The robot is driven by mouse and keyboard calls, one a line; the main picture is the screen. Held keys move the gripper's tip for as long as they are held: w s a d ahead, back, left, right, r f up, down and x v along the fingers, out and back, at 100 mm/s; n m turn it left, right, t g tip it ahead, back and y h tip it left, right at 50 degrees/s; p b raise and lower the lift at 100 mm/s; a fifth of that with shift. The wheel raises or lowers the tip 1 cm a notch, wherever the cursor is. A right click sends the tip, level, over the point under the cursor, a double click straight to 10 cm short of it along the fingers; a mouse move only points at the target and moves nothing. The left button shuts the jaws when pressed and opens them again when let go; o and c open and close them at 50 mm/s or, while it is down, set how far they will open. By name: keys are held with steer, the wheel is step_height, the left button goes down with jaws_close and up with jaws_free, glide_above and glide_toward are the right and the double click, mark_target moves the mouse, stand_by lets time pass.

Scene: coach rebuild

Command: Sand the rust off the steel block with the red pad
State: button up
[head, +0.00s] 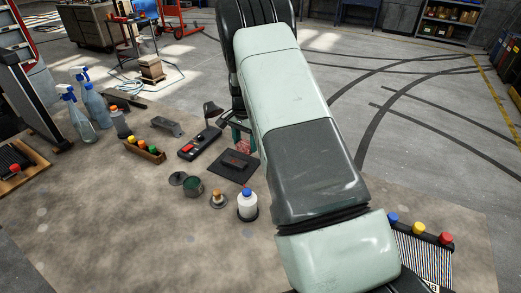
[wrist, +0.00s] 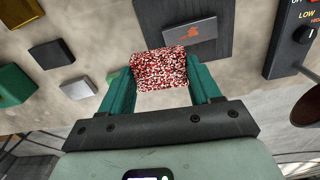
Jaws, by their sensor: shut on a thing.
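My gripper (wrist: 160,85) is shut on the red pad (wrist: 158,68), a red, white and black speckled block, held between its teal fingers. In the wrist view the steel block (wrist: 205,40) lies just beyond the pad, dark grey with an orange rust patch (wrist: 188,34) on its top. A dark square mat (wrist: 152,14) lies under the block. In the head view the block (head: 235,159) sits on the mat (head: 228,175), with the pad (head: 245,147) behind it, partly hidden by my arm. I cannot tell whether pad and block touch.
A black control box (head: 200,143) stands left of the mat. A wooden tray (head: 145,150) and spray bottles (head: 95,104) are farther left. The bench's front left is clear.

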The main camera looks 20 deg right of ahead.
mark_target(243, 164)
steer(key=shift+w+a, duration=0.55)
steer(key=shift+w, duration=0.15)
steer(key=shift+f, duration=4.15)
steer(key=shift+w+a+r, duration=0.2)
steer(key=shift+w+a, duration=0.45)
steer(key=shift+a, duration=0.05)
steer(key=shift+c, duration=0.4)
steer(key=shift+w+a+f, duration=0.15)
steer(key=shift+w+a, duration=0.05)
steer(key=shift+a, duration=0.05)
steer(key=shift+w+a, duration=1.55)
steer(key=shift+a, duration=0.1)
steer(key=shift+s+d, duration=2.35)
steer(key=shift+d, duration=0.15)
steer(key=shift+s+d+r, duration=0.1)
steer(key=shift+r, duration=0.1)
step_height(243, 164, up, 8)
steer(key=shift+f, duration=0.2)
steer(key=shift+r, duration=0.2)
